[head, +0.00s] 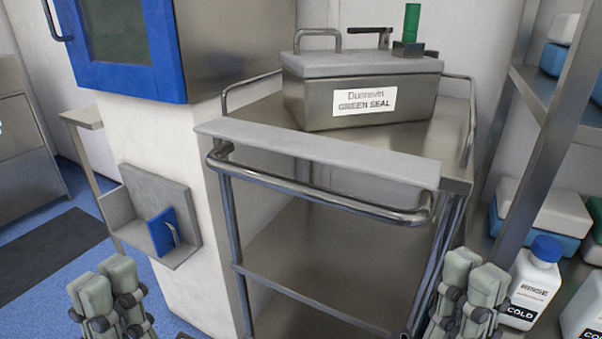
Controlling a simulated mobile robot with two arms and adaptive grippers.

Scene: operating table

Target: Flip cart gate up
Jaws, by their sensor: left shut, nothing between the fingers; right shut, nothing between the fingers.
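A steel cart (345,240) stands in the middle of the head view. A long, light grey flat panel (320,152), which looks like the cart gate, runs along the front edge of the cart's top. It appears to lie roughly flat, just above the bent tubular front rail (320,197). Its hinge is hidden. My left gripper (106,280) is low at the left, shut and empty, apart from the cart. My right gripper (472,278) is low at the right, shut and empty, in front of the cart's right post. Neither visibly touches the gate.
A metal box labelled "GREEN SEAL" (363,103) sits on the cart. A wall holder with a blue item (162,232) is left of the cart. White bottles (533,283) and a shelf rack (550,130) crowd the right. Blue floor (85,265) shows at left.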

